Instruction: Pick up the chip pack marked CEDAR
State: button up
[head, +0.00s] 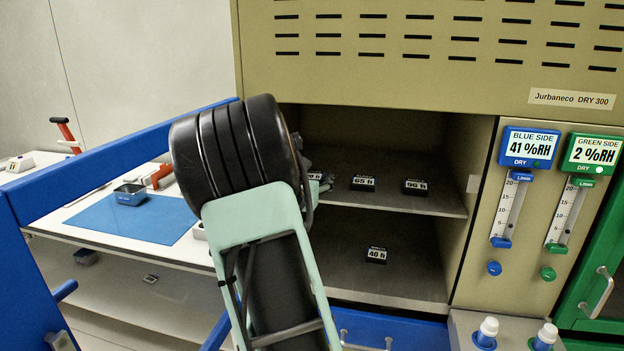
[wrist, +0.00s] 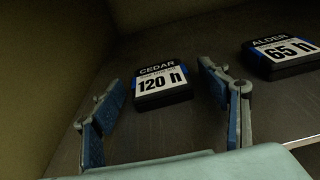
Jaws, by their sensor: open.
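The chip pack marked CEDAR (wrist: 160,84) is a small black block with a white label reading 120 h. It lies on the cabinet shelf, and the wrist view shows it between and just beyond the fingers of my gripper (wrist: 166,112). The fingers are apart, with nothing held and a gap on either side of the pack. In the head view my arm hides most of my gripper and most of the pack, leaving only a corner of a label near the wrist.
The ALDER pack (wrist: 280,56), marked 65 h, lies to the right of CEDAR. A 96 h pack (head: 415,187) is further right on the same shelf. A 40 h pack (head: 377,255) is on the lower shelf. The cabinet wall (wrist: 50,60) is close on the left.

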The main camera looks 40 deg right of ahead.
jog(key=c, duration=1.3)
jog(key=shift+r, duration=0.1)
